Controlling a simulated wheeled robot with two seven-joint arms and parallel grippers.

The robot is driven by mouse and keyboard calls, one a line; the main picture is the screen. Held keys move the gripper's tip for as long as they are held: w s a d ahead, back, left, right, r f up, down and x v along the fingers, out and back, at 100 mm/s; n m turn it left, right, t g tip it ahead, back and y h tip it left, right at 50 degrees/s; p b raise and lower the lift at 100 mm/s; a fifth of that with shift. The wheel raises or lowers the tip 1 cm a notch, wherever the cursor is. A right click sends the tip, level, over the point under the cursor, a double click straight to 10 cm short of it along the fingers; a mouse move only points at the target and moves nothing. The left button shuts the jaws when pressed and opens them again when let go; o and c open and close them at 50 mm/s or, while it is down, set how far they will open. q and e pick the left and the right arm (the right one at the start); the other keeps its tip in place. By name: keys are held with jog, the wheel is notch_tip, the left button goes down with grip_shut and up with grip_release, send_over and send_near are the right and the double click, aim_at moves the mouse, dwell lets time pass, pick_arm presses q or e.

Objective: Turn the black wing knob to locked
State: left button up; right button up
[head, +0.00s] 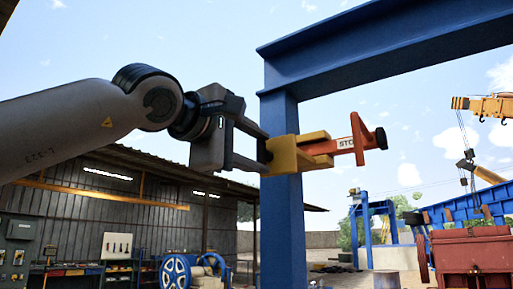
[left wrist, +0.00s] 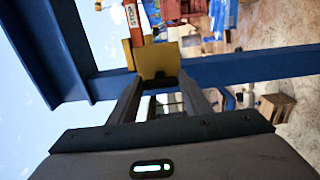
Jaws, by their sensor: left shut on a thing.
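The black wing knob (left wrist: 160,84) is on the near side of a yellow bracket (head: 283,156) fixed to a blue post. It is small, dark and mostly hidden by my fingers, so its turn angle cannot be told. My left gripper (head: 263,152) reaches in from the left, its two fingers at the bracket, one above and one below the knob, shut on it. In the left wrist view the bracket (left wrist: 157,61) is just beyond the fingertips. A red lever (head: 345,146) marked with white lettering sticks out right from the bracket and ends in a black round tip. My right gripper is not in view.
The blue post (head: 282,225) carries a heavy blue beam (head: 390,45) overhead to the right. A shed with a workbench and a blue wheel machine (head: 180,272) stands behind at lower left. A red machine (head: 472,250) and a yellow crane (head: 485,106) are farther right.

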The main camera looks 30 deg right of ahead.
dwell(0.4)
pick_arm(q)
jog(key=o, duration=1)
jog(key=shift+o, duration=0.2)
jog(key=shift+b+v, duration=0.55)
jog(key=shift+v, duration=0.25)
jog(key=b+v, duration=0.6)
jog(key=v, duration=0.9)
jog(key=shift+s+a, duration=0.2)
jog(key=shift+a, duration=0.1)
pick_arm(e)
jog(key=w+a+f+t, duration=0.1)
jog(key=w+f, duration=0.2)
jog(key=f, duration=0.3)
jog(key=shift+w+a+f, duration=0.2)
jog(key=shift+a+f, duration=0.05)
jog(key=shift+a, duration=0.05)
pick_arm(q)
jog(key=shift+f, duration=0.1)
